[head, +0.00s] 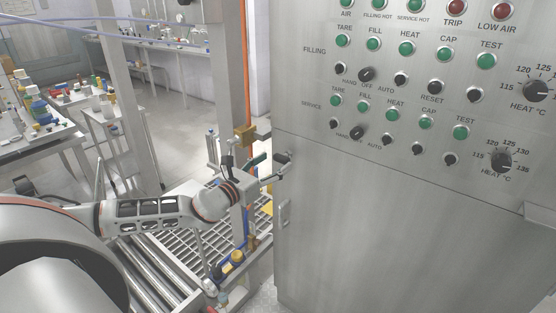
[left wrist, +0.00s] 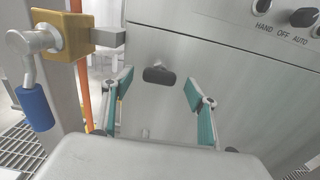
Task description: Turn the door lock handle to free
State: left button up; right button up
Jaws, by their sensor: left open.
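The dark, short handle (left wrist: 158,75) sits on the grey cabinet's metal front and looks roughly level in the left wrist view. I take it to be the door lock handle. In the head view a small dark part at the cabinet's left edge (head: 283,157) seems to be this handle, partly confused with my fingers. My left gripper (head: 267,165) is open and empty. Its two teal-padded fingers (left wrist: 158,92) stand either side of the handle in the left wrist view, apart from it. My right gripper is not in view.
The control cabinet (head: 400,230) fills the right, with knobs and lamps above. A pull handle (head: 284,213) is on its left edge. A brass block (left wrist: 70,37) with a blue-gripped lever (left wrist: 35,107) stands close left. A roller conveyor (head: 150,265) lies below.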

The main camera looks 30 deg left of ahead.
aim_at(283, 158)
pick_arm(q)
jog(key=shift+w+d, duration=0.1)
jog(key=shift+w, duration=1.35)
jog(key=c, duration=1.1)
